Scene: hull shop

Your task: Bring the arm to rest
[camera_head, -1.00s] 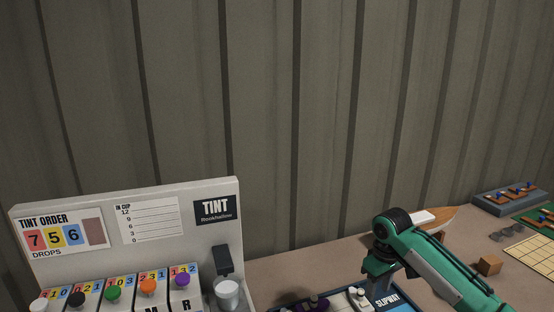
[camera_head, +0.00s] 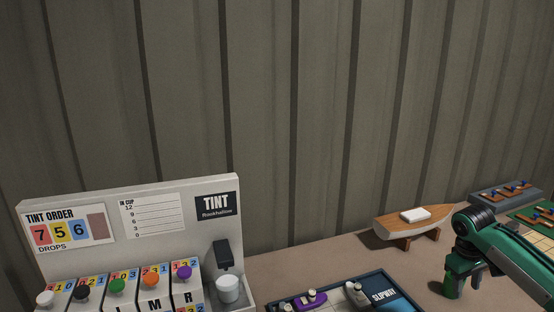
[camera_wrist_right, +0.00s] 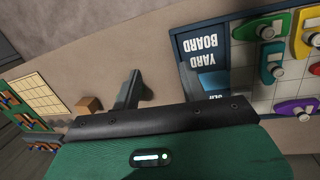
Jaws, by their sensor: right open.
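My right arm comes in from the right in the head view, and its gripper (camera_head: 453,286) hangs over the bench, right of the slipway board. The gripper is open, with nothing seen between its fingers. In the right wrist view a dark finger (camera_wrist_right: 128,92) shows above the bare bench beside the yard board (camera_wrist_right: 203,75). My left gripper is in neither view.
The tint dispenser (camera_head: 150,215) stands at the left, with a white cup (camera_head: 228,290). The slipway board (camera_head: 378,282) holds several coloured boat pieces. A wooden hull (camera_head: 425,222) sits on a stand behind my right arm.

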